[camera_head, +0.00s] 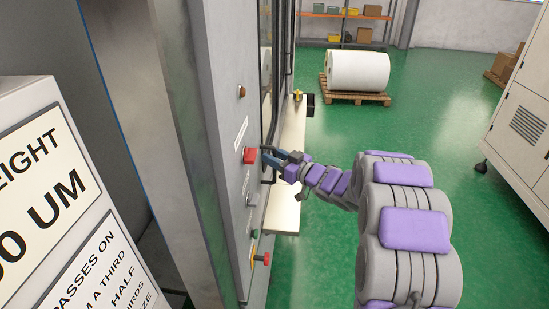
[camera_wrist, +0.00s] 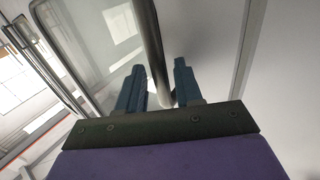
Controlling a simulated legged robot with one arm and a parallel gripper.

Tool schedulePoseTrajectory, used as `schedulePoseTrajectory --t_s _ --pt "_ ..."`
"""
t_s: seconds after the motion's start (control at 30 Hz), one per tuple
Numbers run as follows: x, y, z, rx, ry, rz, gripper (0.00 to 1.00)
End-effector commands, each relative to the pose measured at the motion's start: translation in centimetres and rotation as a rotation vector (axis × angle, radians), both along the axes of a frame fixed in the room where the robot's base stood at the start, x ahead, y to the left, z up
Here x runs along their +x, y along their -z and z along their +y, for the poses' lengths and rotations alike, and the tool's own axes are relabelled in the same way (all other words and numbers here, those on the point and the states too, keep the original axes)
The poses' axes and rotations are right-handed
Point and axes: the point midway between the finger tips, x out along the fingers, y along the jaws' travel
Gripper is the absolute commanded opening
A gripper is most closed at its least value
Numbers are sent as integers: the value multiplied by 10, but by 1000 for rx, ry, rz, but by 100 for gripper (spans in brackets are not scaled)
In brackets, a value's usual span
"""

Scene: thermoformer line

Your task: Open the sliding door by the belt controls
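The sliding door (camera_head: 266,70) is a framed, see-through panel on the side of the grey machine; its pane (camera_wrist: 85,35) fills the upper left of the wrist view. A round grey handle bar (camera_wrist: 152,50) runs down the wrist view. My gripper (camera_head: 266,155) is at the door beside the control panel. In the wrist view, its two blue fingers (camera_wrist: 160,66) stand apart, one on each side of the bar. The fingers look open around it, and I see no clear grip. The belt controls include a red button (camera_head: 250,155) and a grey switch (camera_head: 250,199).
A pale ledge (camera_head: 286,180) sticks out below my gripper. A red knob (camera_head: 262,258) juts from the panel lower down. A white roll (camera_head: 357,71) lies on a pallet behind. A white cabinet (camera_head: 520,125) stands at the right. Green floor (camera_head: 435,115) between is clear.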

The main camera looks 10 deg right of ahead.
Motion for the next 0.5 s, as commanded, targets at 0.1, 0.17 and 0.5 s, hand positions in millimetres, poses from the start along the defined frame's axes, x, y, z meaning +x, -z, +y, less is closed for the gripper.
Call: schedulePoseTrajectory --t_s 0.1,0.17,0.5 --pt "0 0 0 0 0 0 35" --pt "0 0 0 0 0 0 35" --pt "0 0 0 -1 0 -1 8"
